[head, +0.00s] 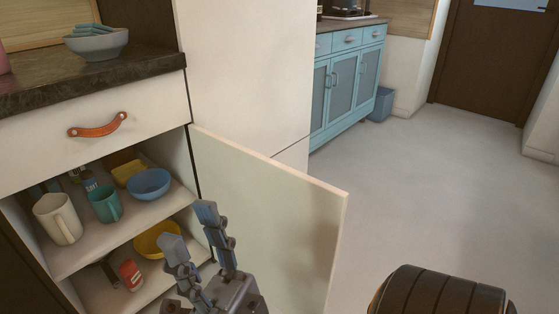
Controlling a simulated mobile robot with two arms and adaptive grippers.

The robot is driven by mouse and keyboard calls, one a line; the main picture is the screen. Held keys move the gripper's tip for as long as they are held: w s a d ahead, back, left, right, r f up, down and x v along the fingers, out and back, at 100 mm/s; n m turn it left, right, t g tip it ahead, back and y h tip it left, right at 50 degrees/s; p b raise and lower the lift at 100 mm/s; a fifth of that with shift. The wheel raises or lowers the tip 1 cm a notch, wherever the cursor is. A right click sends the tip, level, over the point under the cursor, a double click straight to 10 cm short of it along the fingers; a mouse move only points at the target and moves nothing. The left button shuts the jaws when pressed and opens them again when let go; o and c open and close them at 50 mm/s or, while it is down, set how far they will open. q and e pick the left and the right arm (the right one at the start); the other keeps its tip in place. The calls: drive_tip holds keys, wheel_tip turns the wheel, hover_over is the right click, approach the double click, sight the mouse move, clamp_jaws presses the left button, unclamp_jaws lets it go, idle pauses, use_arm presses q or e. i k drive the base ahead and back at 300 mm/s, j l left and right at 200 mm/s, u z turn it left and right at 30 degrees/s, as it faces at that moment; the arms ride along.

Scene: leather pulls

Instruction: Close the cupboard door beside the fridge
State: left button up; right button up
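The cupboard door (275,215) stands wide open, a pale panel hinged at the cupboard's right side next to the tall white fridge (245,65). Its inner face is toward me, and its free edge points out into the room at the right. My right gripper (189,227) is at the bottom, with its two fingers apart and nothing between them. It overlaps the lower left of the door's inner face in the picture, in front of the open cupboard; I cannot tell whether it touches the door. My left gripper is not in view.
The cupboard shelves hold a white pitcher (59,219), a teal mug (104,204), a blue bowl (149,184), a yellow bowl (158,240) and a red can (131,274). Above is a drawer with a leather pull (97,127). The floor (430,190) at right is clear.

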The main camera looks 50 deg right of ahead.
sight(285, 224)
drive_tip(key=k+l+u, duration=0.1)
drive_tip(key=k+l, duration=0.2)
drive_tip(key=l, duration=0.2)
drive_tip(key=k+l+u, duration=0.15)
drive_tip(key=k+l, duration=0.2)
drive_tip(key=l, duration=0.15)
drive_tip(key=l+u, duration=0.25)
drive_tip(key=l, duration=1.75)
